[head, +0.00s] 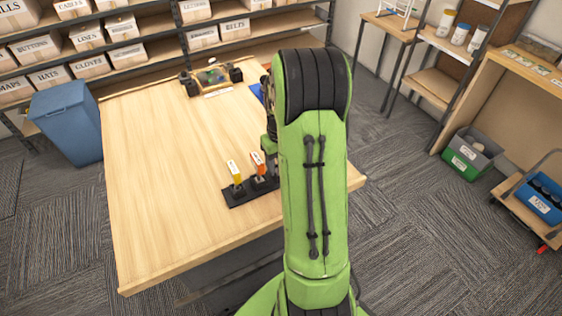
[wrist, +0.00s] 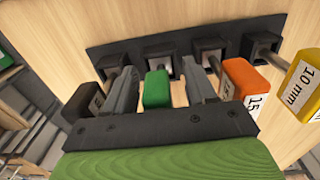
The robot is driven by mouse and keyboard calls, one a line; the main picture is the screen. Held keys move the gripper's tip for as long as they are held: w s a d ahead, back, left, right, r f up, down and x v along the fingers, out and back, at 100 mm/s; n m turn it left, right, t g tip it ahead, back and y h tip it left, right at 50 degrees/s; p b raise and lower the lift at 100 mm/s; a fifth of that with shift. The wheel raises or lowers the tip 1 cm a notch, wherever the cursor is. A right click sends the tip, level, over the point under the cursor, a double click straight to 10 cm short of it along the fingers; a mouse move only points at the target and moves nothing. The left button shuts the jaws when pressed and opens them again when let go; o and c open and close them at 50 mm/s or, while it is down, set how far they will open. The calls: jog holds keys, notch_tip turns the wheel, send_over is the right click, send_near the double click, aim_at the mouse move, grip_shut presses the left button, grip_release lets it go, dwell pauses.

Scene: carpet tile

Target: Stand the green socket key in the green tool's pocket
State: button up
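The green socket key (wrist: 157,88) shows its handle end in the wrist view, with its shank running to a pocket of the black rack (wrist: 231,43). It appears to stand in that pocket; how deep it sits is hidden. My gripper (wrist: 159,67) is open, with one finger on each side of the green handle and a visible gap on both sides. In the head view the rack (head: 236,196) is on the table, and my arm hides the green key and most of my gripper.
An orange key (wrist: 243,82) and a yellow 10 mm key (wrist: 303,84) stand right of my gripper; a black key with a white label (wrist: 82,106) is on the left. The wooden table (head: 160,160) is clear left of the rack. A tray with items (head: 212,77) lies at the back.

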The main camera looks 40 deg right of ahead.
notch_tip(320, 180, up, 16)
jog(key=p, duration=0.2)
jog(key=shift+f, duration=0.1)
